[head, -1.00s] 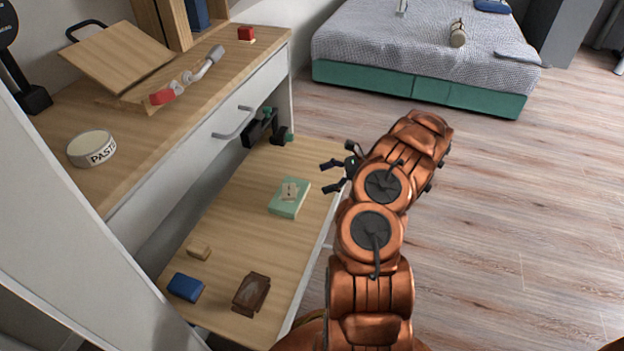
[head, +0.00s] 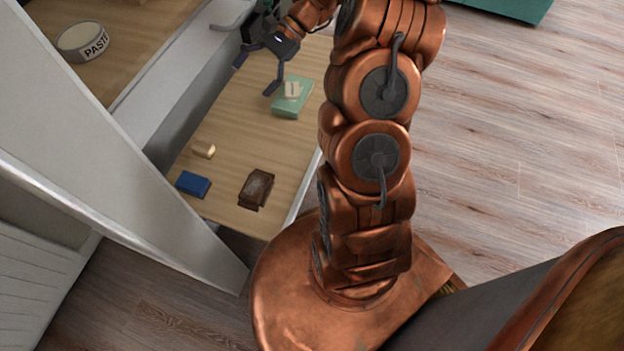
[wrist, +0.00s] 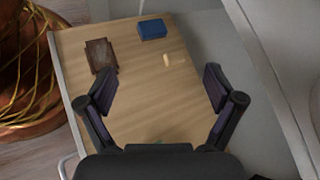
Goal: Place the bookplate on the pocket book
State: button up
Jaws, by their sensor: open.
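A small cream plate with a dark mark, which looks like the bookplate (head: 292,89), lies on a green book-like block (head: 287,108) on the low wooden shelf. A worn brown book-like thing (head: 257,186) lies at the shelf's near end; it also shows in the wrist view (wrist: 101,55). I cannot tell for sure which of these two is the pocket book. My gripper (head: 254,78) is open and empty above the shelf, left of the green block in the head view. In the wrist view my gripper (wrist: 160,88) faces the shelf's near end, and only a sliver of green shows below.
A blue box (head: 193,184) and a small tan block (head: 204,149) lie left of the brown thing. A white panel (head: 120,160) and the desk with a paste tub (head: 82,41) bound the shelf's left. The shelf's middle is clear.

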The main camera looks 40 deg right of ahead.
jog(key=s+a+r+n+g+h, duration=0.45)
jog(key=s+a+n, duration=0.35)
jog(key=s+a, duration=0.5)
jog(key=s+d+n+h, duration=0.2)
jog(key=s+n+h, duration=0.1)
jog(key=s, duration=0.6)
jog(key=s+d+n+h, duration=0.2)
jog(key=s+n+h, duration=0.1)
jog(key=s, duration=0.7)
jog(key=shift+d+r+h, duration=0.2)
jog(key=shift+d+h, duration=0.15)
jog(key=shift+h, duration=0.1)
jog(key=shift+w+r+t, duration=0.1)
jog(key=shift+t, duration=0.15)
